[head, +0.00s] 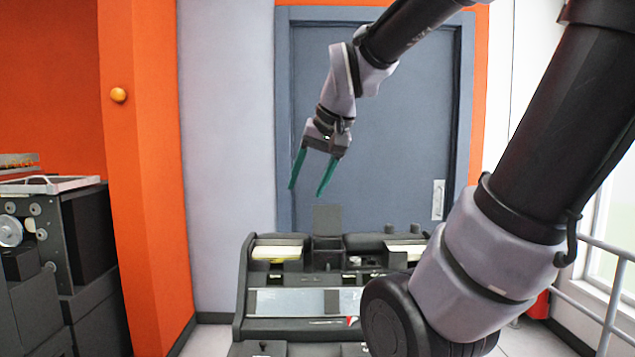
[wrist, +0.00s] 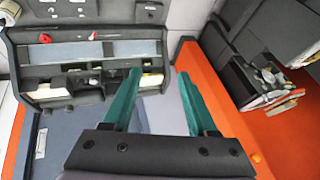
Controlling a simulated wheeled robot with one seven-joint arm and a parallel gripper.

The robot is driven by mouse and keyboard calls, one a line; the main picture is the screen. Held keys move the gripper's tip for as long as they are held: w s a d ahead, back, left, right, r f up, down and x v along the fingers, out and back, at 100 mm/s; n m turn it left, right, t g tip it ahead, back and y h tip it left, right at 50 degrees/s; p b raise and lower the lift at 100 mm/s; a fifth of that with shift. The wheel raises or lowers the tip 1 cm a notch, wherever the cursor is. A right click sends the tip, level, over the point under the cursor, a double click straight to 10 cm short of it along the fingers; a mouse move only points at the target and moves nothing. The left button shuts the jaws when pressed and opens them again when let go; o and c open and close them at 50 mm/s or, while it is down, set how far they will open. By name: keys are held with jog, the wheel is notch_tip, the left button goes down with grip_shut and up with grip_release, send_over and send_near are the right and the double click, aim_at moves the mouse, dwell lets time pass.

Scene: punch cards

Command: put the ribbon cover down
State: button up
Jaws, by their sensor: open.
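A dark keypunch-like machine (head: 240,300) stands low in the middle of the head view. A small dark grey plate (head: 327,219) stands upright at its top middle; it looks like the ribbon cover, raised. In the wrist view the machine (wrist: 110,50) is at upper left, and I cannot clearly pick out the plate there. My gripper (head: 306,190) has two green fingers, spread apart and empty. In the head view it hangs above the machine, a little left of the plate and apart from it. In the wrist view my gripper (wrist: 160,73) has nothing between its fingers.
Pale card stacks (head: 277,252) lie at the machine's upper left and right. An orange column (head: 145,180) and another dark machine (head: 60,240) are at left. A grey door (head: 390,160) is behind. A metal railing (head: 600,270) is at right.

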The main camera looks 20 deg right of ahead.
jog(key=shift+t, duration=0.5)
jog(key=s, duration=0.4)
jog(key=shift+s+r, duration=0.25)
